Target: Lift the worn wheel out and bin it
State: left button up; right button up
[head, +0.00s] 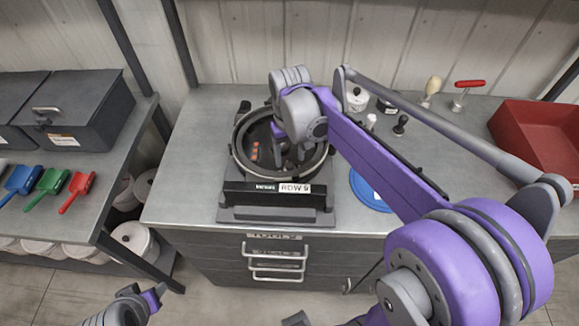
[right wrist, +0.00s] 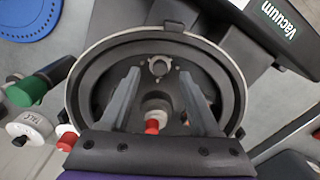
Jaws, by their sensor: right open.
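The round dark seed meter housing (head: 240,170) stands open on the grey bench, with a label on its front. My right gripper (head: 293,158) is open, with its fingers reaching down into the housing. In the right wrist view the fingers of this gripper (right wrist: 160,105) straddle a small pale part with a red end (right wrist: 152,125) inside the housing, apart from it on both sides. I cannot tell whether this part is the worn wheel. A small orange-red part (head: 255,151) shows inside the housing at left. My left gripper (head: 152,296) is low in front of the bench; its jaws are unclear.
A red open bin (head: 535,140) stands at the bench's right end. A blue disc (head: 368,190) lies right of the meter, partly behind my right arm. Small knobbed items and a red-handled tool (head: 462,94) stand behind. Coloured scoops (head: 52,181) and a dark box (head: 75,112) occupy the left bench.

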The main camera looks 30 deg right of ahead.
aim_at(290, 167)
jog(key=shift+f, duration=1.3)
grip_shut()
